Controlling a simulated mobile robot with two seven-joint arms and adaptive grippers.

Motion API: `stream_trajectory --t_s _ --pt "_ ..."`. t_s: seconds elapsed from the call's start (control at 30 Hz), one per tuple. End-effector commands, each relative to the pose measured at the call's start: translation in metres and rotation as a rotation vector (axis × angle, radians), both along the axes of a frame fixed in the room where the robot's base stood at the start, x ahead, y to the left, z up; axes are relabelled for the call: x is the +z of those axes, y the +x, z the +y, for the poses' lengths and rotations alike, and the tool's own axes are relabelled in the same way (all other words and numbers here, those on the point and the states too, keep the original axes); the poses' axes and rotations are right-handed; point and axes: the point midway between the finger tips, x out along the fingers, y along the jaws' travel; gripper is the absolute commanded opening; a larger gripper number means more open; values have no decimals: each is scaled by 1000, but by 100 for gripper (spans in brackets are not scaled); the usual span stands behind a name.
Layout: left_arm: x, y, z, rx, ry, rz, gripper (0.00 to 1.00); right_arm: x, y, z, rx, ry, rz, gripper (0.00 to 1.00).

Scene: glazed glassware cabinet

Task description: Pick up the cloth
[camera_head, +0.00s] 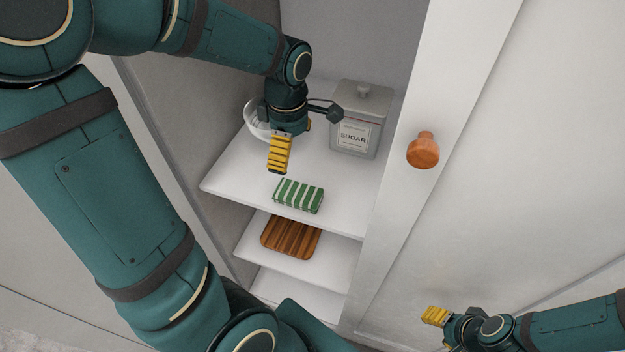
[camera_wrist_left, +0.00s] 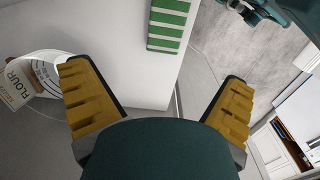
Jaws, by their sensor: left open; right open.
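The cloth (camera_head: 298,196) is a folded green and white striped bundle lying near the front edge of the upper white shelf (camera_head: 330,207). In the left wrist view the cloth (camera_wrist_left: 168,25) shows at the top, beyond the fingertips. My left gripper (camera_head: 280,155) is over the shelf, behind and slightly left of the cloth in the head view, apart from it. In the left wrist view its yellow fingers are spread wide with nothing between them (camera_wrist_left: 154,74). My right gripper (camera_head: 435,316) is far off at lower right, in front of the cabinet door, open; nothing shows in it.
A grey sugar canister (camera_head: 358,120) stands right of my left gripper. A clear glass vessel (camera_head: 255,117) is partly hidden behind it. A flour package (camera_wrist_left: 17,84) shows in the wrist view. A wooden board (camera_head: 290,237) lies on the shelf below. A door with a wooden knob (camera_head: 423,150) is at right.

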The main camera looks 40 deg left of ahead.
Motion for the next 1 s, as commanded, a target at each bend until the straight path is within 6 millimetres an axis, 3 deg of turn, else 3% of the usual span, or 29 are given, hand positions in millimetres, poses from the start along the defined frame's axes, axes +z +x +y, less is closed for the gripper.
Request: stream_trajectory --t_s 0.4,0.73,1.0 --pt "-68 -1 -1 -2 -1 6 100 -18 -5 1 9 2 11 52" --pt "-94 -2 -2 -1 -1 2 100 -23 -7 1 13 4 16 52" --pt "-131 -8 -7 -1 -2 5 100 -35 -6 1 13 3 14 52"
